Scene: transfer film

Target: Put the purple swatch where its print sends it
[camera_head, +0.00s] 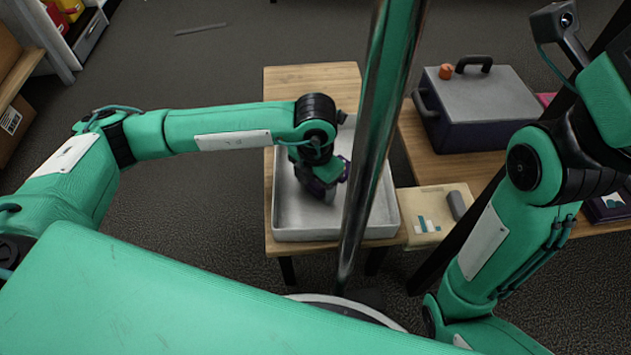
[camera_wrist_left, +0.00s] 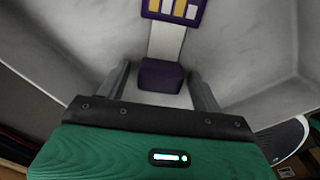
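My left gripper (camera_head: 322,197) reaches down into a pale grey tray (camera_head: 305,231) on the wooden table. In the left wrist view its two fingers (camera_wrist_left: 162,88) stand apart, on either side of a purple block (camera_wrist_left: 160,76), with small gaps visible. Beyond the block a pale strip leads to a purple panel printed with white and yellow bars (camera_wrist_left: 178,10), cut by the top edge. They look like parts of the purple swatch. In the head view the swatch (camera_head: 344,171) is mostly hidden by the gripper. My right arm shows at the right, but its gripper does not.
A beige card (camera_head: 412,206) with a teal-and-white print and grey block lies right of the tray. A dark purple box (camera_head: 470,133) with a grey lid stands behind it. Another dark purple card (camera_head: 607,208) lies far right. My shiny column crosses before the tray.

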